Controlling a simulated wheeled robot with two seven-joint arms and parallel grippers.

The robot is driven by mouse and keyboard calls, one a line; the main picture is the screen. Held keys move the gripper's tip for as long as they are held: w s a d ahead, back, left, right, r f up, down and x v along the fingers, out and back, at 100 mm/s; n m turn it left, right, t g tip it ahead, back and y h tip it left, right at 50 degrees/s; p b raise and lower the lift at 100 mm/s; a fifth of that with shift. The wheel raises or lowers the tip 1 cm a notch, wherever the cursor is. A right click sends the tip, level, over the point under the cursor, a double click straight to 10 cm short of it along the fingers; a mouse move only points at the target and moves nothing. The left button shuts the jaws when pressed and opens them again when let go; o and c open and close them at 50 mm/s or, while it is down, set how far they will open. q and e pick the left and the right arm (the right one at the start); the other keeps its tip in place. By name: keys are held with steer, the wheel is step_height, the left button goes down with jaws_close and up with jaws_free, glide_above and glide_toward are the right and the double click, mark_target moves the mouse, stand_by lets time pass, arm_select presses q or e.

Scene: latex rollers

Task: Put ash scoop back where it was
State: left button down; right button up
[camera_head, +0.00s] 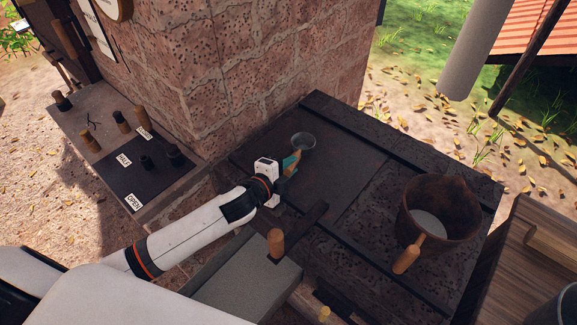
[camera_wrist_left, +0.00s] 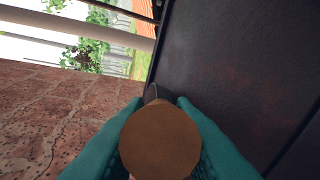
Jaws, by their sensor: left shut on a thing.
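My left gripper (camera_head: 290,162) has teal fingers shut on the wooden handle of the ash scoop. The scoop's small grey metal bowl (camera_head: 303,141) points away from me, over the dark metal top (camera_head: 345,165) by the brick wall. I cannot tell whether the bowl touches that top. In the left wrist view the round end of the scoop's handle (camera_wrist_left: 160,140) sits between the left fingers (camera_wrist_left: 160,130) and hides most of the scoop. My right gripper is not in view.
A rusty bucket (camera_head: 462,208) stands at the right, with a wooden-handled tool (camera_head: 406,260) leaning out. A shelf with labels and dark pegs (camera_head: 150,165) is at the left. The brick wall (camera_head: 235,75) rises close behind the left gripper.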

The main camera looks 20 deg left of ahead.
arm_select(q)
steer(key=shift+f, duration=0.1)
steer(key=c, duration=1.2)
jaws_free()
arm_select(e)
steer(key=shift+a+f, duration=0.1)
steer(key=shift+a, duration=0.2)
arm_select(q)
steer(key=shift+r, duration=0.25)
steer(key=v, duration=1.2)
steer(key=shift+b, duration=0.45)
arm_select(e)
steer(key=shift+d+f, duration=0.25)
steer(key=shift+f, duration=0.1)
arm_select(q)
steer(key=shift+f, duration=0.1)
